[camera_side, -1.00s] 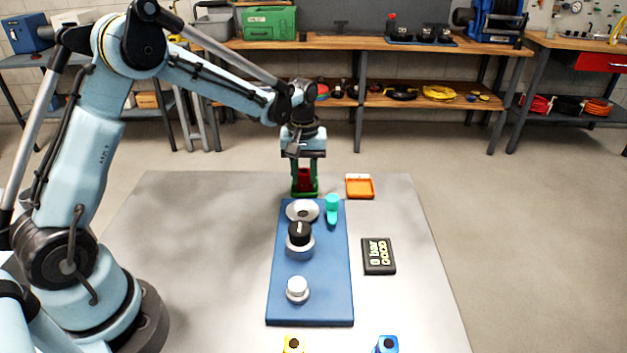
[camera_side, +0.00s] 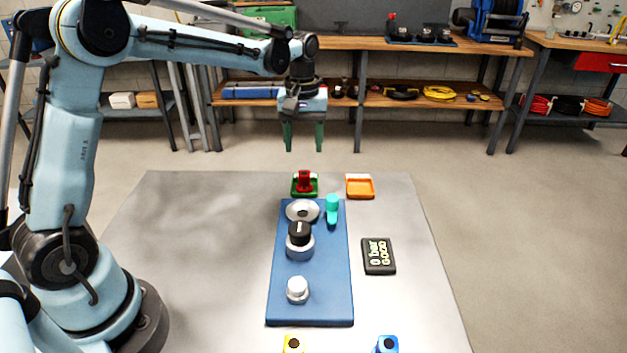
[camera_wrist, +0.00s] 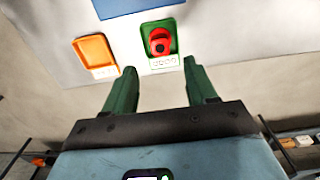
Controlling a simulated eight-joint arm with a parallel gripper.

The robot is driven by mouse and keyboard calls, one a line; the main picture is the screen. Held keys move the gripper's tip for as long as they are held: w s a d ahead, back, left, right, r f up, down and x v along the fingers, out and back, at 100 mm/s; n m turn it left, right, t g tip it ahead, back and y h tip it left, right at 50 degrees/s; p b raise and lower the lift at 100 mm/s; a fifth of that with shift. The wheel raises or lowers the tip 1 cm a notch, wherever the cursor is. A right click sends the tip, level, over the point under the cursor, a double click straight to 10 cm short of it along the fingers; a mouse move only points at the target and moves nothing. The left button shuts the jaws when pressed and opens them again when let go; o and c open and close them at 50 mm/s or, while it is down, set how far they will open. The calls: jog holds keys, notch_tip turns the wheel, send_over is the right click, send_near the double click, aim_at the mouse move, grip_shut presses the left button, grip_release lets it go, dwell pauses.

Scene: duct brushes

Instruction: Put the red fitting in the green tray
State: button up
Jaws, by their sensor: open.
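The red fitting (camera_side: 304,180) sits in the green tray (camera_side: 313,193) at the far edge of the table. In the wrist view the red fitting (camera_wrist: 159,41) lies inside the walls of the green tray (camera_wrist: 174,64). My gripper (camera_side: 304,150) is open and empty, well above the tray. Its two green fingers (camera_wrist: 160,76) are apart in the wrist view, with nothing between them.
An orange tray (camera_side: 361,187) stands just right of the green one. A blue board (camera_side: 311,292) in front carries a silver disc (camera_side: 301,210), a teal piece (camera_side: 332,206), a black-topped knob (camera_side: 299,236) and a silver knob (camera_side: 297,289). A dark sign (camera_side: 378,256) lies right.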

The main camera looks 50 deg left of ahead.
jog(key=s+d+r+m+t, duration=0.3)
jog(key=s+d+r+m, duration=0.1)
jog(key=s+r, duration=0.35)
jog(key=s+d+f+m+t, duration=0.2)
jog(key=s+f+m+t, duration=0.2)
jog(key=s, duration=0.5)
jog(key=shift+s+d+f+m, duration=0.2)
jog(key=shift+s+m, duration=0.1)
jog(key=shift+m, duration=0.2)
